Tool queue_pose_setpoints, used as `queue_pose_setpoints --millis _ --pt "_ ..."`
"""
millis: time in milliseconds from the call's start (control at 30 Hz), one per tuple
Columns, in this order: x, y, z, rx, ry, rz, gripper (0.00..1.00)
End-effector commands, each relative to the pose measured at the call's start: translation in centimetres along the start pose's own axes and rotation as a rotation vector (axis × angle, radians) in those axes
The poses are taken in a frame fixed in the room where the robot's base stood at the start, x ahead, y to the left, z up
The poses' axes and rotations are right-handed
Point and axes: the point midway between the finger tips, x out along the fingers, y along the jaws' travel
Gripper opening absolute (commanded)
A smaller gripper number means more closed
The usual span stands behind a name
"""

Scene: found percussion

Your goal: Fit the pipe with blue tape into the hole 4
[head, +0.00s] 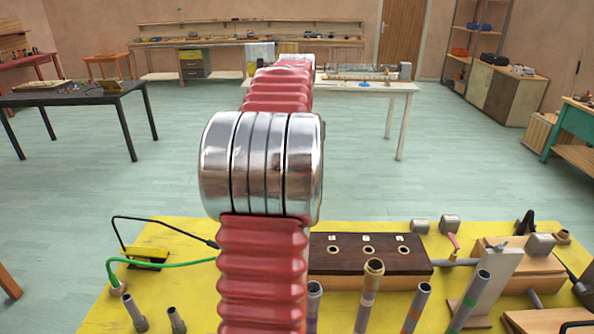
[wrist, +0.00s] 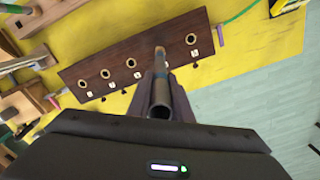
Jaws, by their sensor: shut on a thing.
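My gripper (wrist: 162,98) is shut on a grey pipe (wrist: 160,84) in the wrist view. The pipe's near end is open and its brownish far end points at the dark wooden block (wrist: 116,56). The far end overlaps the row of holes, between a ringed hole (wrist: 191,39) and another hole (wrist: 130,63); I cannot tell whether it is inside a hole. My gripper is hidden in the head view.
A green cable (head: 160,264) lies left on the yellow mat (head: 185,235). Wooden blocks and metal parts crowd the right.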

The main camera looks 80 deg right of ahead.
Motion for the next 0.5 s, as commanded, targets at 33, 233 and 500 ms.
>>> queue_pose_setpoints --millis 33,233,500 --pt "0.09 0.0 0.0 0.0 0.0 0.0 0.0" --pt "0.44 0.01 0.02 0.0 -0.001 0.0 0.0" --pt "0.89 0.01 0.02 0.0 0.0 0.0 0.0"
